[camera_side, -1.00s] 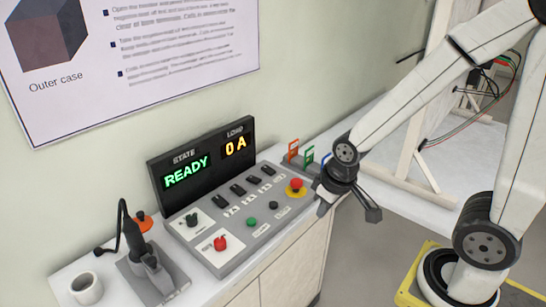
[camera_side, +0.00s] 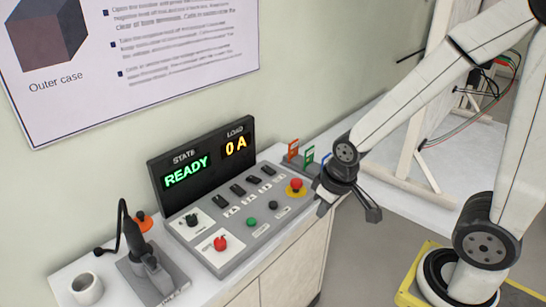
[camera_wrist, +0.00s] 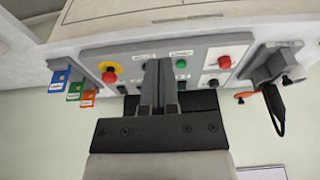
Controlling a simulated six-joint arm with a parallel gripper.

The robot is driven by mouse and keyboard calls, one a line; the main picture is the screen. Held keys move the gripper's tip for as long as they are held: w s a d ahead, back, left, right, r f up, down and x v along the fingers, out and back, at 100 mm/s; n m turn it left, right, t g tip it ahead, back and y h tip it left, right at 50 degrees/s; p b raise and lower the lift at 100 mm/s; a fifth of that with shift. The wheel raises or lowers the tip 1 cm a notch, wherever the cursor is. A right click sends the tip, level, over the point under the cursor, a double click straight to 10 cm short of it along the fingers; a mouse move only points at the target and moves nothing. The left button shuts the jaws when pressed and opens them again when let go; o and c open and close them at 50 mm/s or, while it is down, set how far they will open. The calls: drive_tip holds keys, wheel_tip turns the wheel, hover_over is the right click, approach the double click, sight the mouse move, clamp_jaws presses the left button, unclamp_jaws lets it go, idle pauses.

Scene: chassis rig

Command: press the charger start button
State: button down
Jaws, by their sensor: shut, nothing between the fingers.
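The grey charger panel (camera_side: 228,261) lies on the counter, with a green button (camera_side: 252,222) and a dark button (camera_side: 273,205) near its front edge. The display (camera_side: 185,177) behind it reads READY and 0 A. A red mushroom button on a yellow ring (camera_side: 296,187) is at the panel's right end. My gripper (camera_side: 318,202) is beside that right end in the side view. In the wrist view my gripper (camera_wrist: 158,70) is shut and empty, its fingers over the panel, between the red mushroom button (camera_wrist: 109,76) and the green button (camera_wrist: 181,64). I cannot tell whether the fingertips touch the panel.
A red knob (camera_side: 220,243) and a black knob (camera_side: 191,219) are on the panel's left. A tool in a grey stand (camera_side: 155,275) and a white mug (camera_side: 86,288) are farther left. Coloured tags (camera_wrist: 73,91) stand beyond the panel's other end.

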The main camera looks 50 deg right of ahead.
drive_tip(key=shift+w, duration=0.1)
drive_tip(key=m+t+y, duration=0.1)
drive_tip(key=m+t, duration=0.6)
drive_tip(key=m, duration=0.1)
hover_over(253, 222)
drive_tip(key=shift+f, duration=0.75)
drive_tip(key=shift+f, duration=0.15)
drive_tip(key=shift+f, duration=4.3)
drive_tip(key=shift+f, duration=0.85)
drive_tip(key=shift+r, duration=0.85)
